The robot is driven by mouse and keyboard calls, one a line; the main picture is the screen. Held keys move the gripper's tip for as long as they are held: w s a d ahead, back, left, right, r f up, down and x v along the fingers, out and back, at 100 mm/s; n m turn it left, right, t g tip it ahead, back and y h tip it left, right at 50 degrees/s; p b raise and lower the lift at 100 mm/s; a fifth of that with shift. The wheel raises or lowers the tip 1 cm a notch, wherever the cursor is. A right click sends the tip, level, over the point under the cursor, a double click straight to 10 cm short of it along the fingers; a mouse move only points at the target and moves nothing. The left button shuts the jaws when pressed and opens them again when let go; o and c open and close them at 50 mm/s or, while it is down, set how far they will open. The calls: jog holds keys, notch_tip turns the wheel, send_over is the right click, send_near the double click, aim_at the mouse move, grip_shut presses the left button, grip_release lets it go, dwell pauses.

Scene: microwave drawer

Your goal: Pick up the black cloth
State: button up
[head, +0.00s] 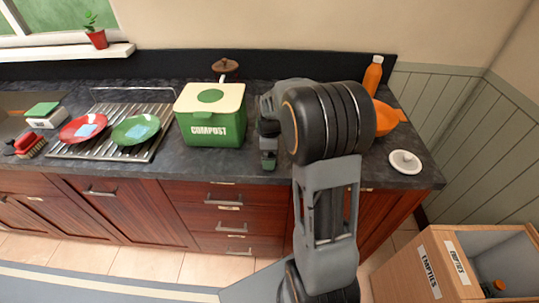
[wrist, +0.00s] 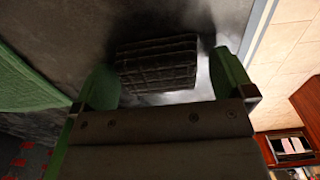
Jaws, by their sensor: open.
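The black cloth (wrist: 157,62) shows in the wrist view as a dark, quilted, folded pad on the dark countertop. My gripper (wrist: 161,66) is open, with one green finger at each side of the cloth and a small gap at each side. I cannot tell how far the fingertips are above the counter. In the head view my gripper (head: 268,162) points down over the counter, right of the green compost bin. The cloth cannot be made out there, behind my gripper and arm.
The compost bin (head: 211,117) stands close to the left of my gripper. A drying rack (head: 105,150) holds a red plate (head: 84,127) and a green plate (head: 135,128). An orange bottle (head: 372,76), an orange bowl (head: 388,118) and a white lid (head: 405,162) are at the right. The counter's front edge is near.

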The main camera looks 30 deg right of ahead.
jog(key=shift+f, duration=0.2)
jog(key=shift+c, duration=0.3)
jog(key=c, duration=0.8)
jog(key=shift+r, duration=0.45)
jog(key=shift+c, duration=0.2)
notch_tip(320, 180, up, 2)
jog(key=shift+r, duration=0.1)
jog(key=s+a+r+b, duration=0.1)
jog(key=s+a+r, duration=0.8)
jog(key=s+r, duration=0.1)
jog(key=shift+a+b, duration=0.35)
jog(key=shift+a, duration=0.05)
